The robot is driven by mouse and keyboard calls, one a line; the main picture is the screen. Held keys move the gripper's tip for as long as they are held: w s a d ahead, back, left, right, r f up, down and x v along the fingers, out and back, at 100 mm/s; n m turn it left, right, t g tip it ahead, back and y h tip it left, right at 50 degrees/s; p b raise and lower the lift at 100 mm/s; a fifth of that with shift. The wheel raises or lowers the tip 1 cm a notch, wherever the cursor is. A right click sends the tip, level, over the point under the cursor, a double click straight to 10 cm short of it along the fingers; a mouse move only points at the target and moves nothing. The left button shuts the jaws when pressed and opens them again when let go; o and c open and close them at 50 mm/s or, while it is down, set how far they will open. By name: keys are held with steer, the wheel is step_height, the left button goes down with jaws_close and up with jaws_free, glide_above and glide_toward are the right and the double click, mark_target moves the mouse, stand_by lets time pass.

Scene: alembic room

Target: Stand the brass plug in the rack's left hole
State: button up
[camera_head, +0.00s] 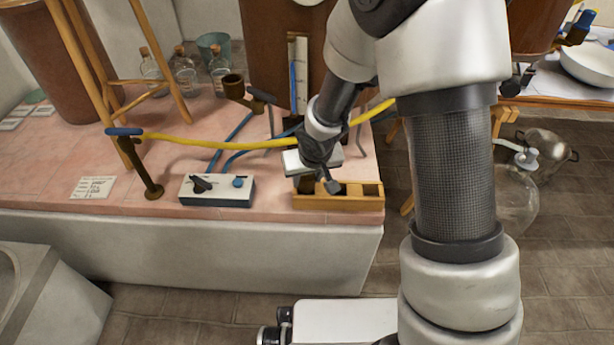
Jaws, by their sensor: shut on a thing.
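The rack (340,203) is a low yellow-brown wooden block with square openings in its top, near the right front corner of the pink tiled bench. My gripper (331,186) is over the left and middle part of the rack, pointing down, with its dark fingers close to the rack's top. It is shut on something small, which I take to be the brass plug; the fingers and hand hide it. The rack's left hole is largely covered by my gripper, so I cannot tell whether the plug is above it or partly in it. The openings farther right look empty.
A white and blue control box (216,190) with a dark knob stands left of the rack. A yellow hose (220,144) runs behind my gripper. A brass post (148,178) stands farther left. Glass bottles (185,72) are at the back. The bench edge is just in front.

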mark_target(307, 178)
steer(key=shift+f, duration=0.7)
stand_by(2.0)
steer(key=o, duration=1.2)
steer(key=shift+o, duration=0.2)
steer(key=shift+r, duration=0.15)
steer(key=shift+r+p, duration=2.75)
steer(key=shift+r, duration=0.6)
